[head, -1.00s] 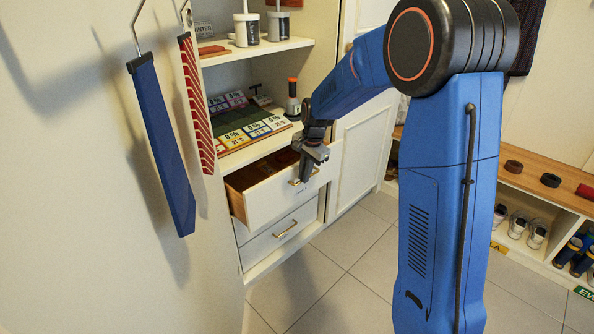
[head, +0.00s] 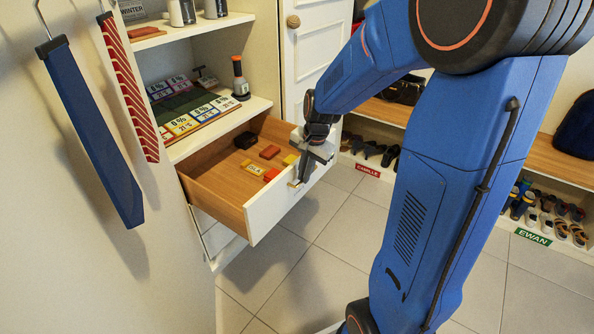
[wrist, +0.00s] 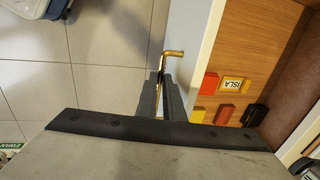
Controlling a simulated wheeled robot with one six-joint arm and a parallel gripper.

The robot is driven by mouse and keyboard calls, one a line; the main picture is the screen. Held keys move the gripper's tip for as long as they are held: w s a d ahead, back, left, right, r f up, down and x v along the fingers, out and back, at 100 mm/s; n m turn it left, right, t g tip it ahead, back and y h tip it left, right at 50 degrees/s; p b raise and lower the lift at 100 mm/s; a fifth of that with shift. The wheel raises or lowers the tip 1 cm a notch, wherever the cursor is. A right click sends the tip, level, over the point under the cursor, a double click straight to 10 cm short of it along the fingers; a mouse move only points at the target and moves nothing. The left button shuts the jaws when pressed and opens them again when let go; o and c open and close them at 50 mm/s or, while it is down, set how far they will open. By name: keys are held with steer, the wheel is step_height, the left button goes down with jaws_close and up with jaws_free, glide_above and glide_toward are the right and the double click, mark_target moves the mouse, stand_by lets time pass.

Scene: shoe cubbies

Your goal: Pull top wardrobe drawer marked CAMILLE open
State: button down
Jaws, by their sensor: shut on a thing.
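The top wardrobe drawer (head: 258,222) stands well open in the head view, its wooden inside showing. My gripper (head: 303,172) is at the front of this drawer. In the wrist view my gripper (wrist: 163,92) is shut on the brass drawer handle (wrist: 173,53), whose bent end sticks out past the fingers. The white drawer front (wrist: 196,60) is just right of the fingers. No CAMILLE mark can be read on the drawer front from here.
In the drawer lie a yellow block (head: 255,170) lettered ISLA in the wrist view, and several red, yellow and dark blocks. A closed lower drawer (head: 217,238) is below. Hanging ties (head: 95,135) are at left. Tiled floor (head: 320,255) in front is clear.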

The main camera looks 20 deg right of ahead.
steer(key=shift+s+d, duration=0.1)
stand_by(0.3)
steer(key=c, duration=1.9)
jaws_free()
steer(key=shift+r, duration=0.1)
step_height(320, 180, up, 17)
steer(key=s+d, duration=0.1)
steer(key=s, duration=0.2)
steer(key=shift+d, duration=0.35)
steer(key=s+a+f+n+t, duration=0.1)
steer(key=s+a+f+n, duration=0.1)
steer(key=s+n, duration=0.4)
steer(key=s+a+f+n+t+h, duration=0.1)
steer(key=s+n, duration=0.4)
steer(key=s, duration=1.1)
steer(key=shift+s+a+f+n+t, duration=0.45)
steer(key=shift+a+f, duration=0.3)
steer(key=shift+a, duration=0.5)
